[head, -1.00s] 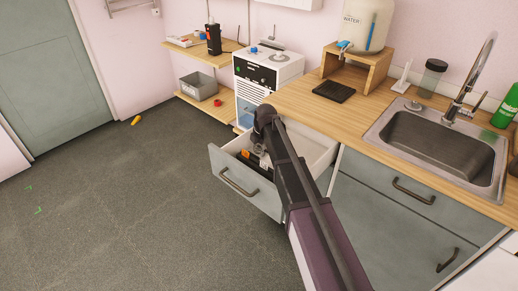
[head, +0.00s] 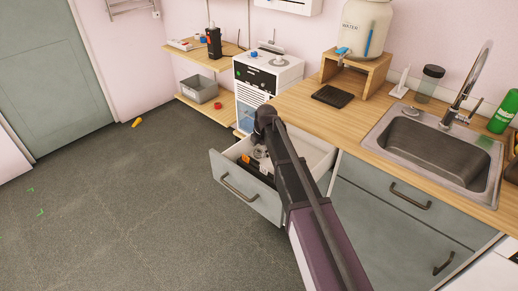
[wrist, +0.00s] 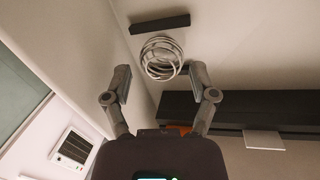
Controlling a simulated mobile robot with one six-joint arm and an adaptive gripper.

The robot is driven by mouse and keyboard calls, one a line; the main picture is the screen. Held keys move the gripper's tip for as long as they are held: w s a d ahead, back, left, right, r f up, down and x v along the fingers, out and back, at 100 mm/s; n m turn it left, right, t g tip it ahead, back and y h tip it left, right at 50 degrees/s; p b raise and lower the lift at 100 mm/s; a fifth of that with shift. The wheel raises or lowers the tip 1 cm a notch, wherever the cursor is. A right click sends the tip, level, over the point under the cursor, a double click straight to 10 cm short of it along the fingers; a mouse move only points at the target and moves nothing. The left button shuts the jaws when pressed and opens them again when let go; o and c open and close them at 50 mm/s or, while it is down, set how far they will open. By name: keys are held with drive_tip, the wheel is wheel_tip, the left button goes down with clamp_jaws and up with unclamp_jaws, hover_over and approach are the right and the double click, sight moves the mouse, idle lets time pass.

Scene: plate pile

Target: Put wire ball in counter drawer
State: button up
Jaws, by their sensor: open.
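The wire ball (wrist: 161,57), a round bundle of pale wire loops, shows in the wrist view just beyond my fingertips, inside the drawer against its pale floor. In the head view I cannot make it out clearly behind my arm. The counter drawer (head: 236,190), grey-fronted with a dark handle, is pulled open; its pale inside also shows in the wrist view (wrist: 225,50). My gripper (wrist: 161,82) is over the drawer, its two fingers wide apart with nothing held between them. The ball looks clear of both fingers.
The drawer also holds a dark bar (wrist: 160,26), a long black object (wrist: 240,107) and something orange (wrist: 180,130). The wooden counter (head: 297,104) and sink (head: 437,150) lie to the right. The floor (head: 110,210) left of the drawer is mostly clear.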

sight(263, 161)
drive_tip(key=p+v, duration=0.8)
drive_tip(key=v, duration=0.1)
drive_tip(key=shift+r+p, duration=0.3)
drive_tip(key=shift+p, duration=0.1)
drive_tip(key=shift+s+d, duration=0.1)
idle(0.8)
drive_tip(key=s+d+m, duration=0.5)
drive_tip(key=d+m, duration=0.1)
drive_tip(key=s+d+m+h, duration=0.1)
drive_tip(key=s+d+m, duration=0.5)
drive_tip(key=m, duration=0.1)
drive_tip(key=shift+s+d+f+g, duration=0.2)
drive_tip(key=shift+s+g, duration=0.1)
drive_tip(key=shift+g, duration=0.1)
drive_tip(key=s+d+m+g, duration=0.1)
drive_tip(key=s+d+m, duration=0.8)
drive_tip(key=s+m, duration=0.3)
drive_tip(key=shift+m+h, duration=0.3)
drive_tip(key=shift+m, duration=0.3)
drive_tip(key=shift+s+a, duration=0.1)
